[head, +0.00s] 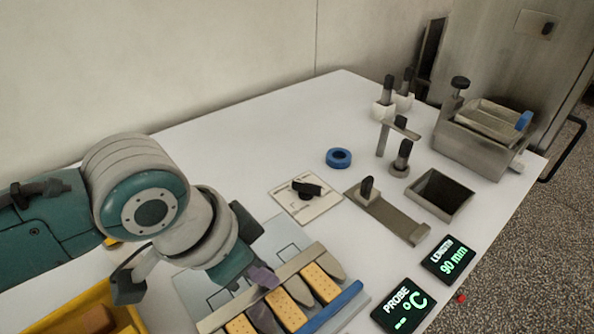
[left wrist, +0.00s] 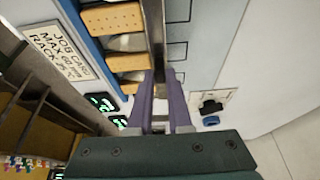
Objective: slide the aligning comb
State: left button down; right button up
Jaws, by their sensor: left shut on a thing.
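The aligning comb appears to be the long grey metal bar (head: 300,262) lying along the upper ends of the orange dotted biscuits (head: 320,283). My left gripper (head: 264,279) comes down over this bar with purple fingers, shut on it. In the left wrist view, the bar (left wrist: 155,40) runs up between the fingers (left wrist: 160,100), beside the biscuits (left wrist: 114,20). Grey rounded pieces lie between the biscuits. The fingers hide part of the bar. My right gripper is not in view.
A blue rail (head: 322,306) edges the biscuits' lower ends. A dial plate (head: 306,203), a metal slide gauge (head: 393,218) and a blue ring (head: 338,158) lie behind to the right. Two displays (head: 448,260) stand at right. A yellow bin (head: 70,317) is at lower left.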

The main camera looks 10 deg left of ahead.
pick_arm(q)
jog(key=w+a, duration=0.1)
jog(key=a, duration=0.1)
jog(key=w+a+b, duration=0.1)
jog(key=w+a, duration=0.2)
jog(key=shift+w+a+f+b, duration=0.15)
jog(key=shift+w+a+b, duration=0.1)
jog(key=shift+a+b, duration=0.15)
jog(key=shift+w+a, duration=0.2)
jog(key=shift+a, duration=0.1)
jog(key=c, duration=0.8)
grip_release()
jog(key=shift+c, duration=0.2)
jog(key=shift+r, duration=0.2)
